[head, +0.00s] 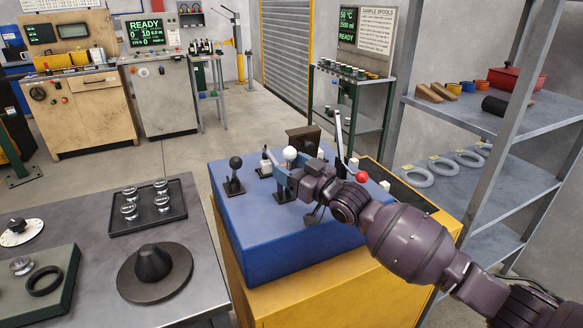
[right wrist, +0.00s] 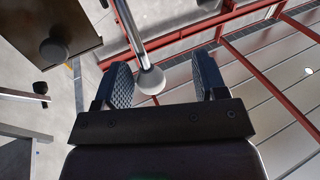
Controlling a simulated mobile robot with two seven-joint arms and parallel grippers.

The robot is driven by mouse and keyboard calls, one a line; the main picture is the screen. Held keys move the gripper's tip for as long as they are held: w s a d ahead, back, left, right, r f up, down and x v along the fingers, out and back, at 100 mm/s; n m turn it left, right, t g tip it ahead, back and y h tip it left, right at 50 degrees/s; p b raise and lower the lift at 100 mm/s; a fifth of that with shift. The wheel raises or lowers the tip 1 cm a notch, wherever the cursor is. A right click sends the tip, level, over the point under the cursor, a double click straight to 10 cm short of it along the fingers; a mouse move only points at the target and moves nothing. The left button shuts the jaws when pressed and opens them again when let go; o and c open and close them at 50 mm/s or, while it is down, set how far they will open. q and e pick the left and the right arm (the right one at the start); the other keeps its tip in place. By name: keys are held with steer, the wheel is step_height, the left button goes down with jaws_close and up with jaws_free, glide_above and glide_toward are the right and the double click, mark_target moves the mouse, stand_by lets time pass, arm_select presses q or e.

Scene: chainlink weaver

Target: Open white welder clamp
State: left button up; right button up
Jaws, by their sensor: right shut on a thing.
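The blue welder box (head: 300,240) stands on a yellow cabinet and carries several levers. The white-knobbed clamp lever (head: 289,153) rises on top of it, close to upright. The clamp's lower part is partly hidden by my gripper. My left gripper is out of view.
A black-knobbed lever (head: 235,163) stands left of the clamp. A grey table (head: 90,220) with a tray (head: 145,205) lies left, and shelves (head: 490,180) rise at right.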

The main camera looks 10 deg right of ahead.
steer(key=shift+s+f, duration=0.1)
steer(key=v, duration=1)
steer(key=shift+s+d, duration=0.2)
steer(key=shift+s, duration=0.05)
steer(key=shift+f, duration=0.1)
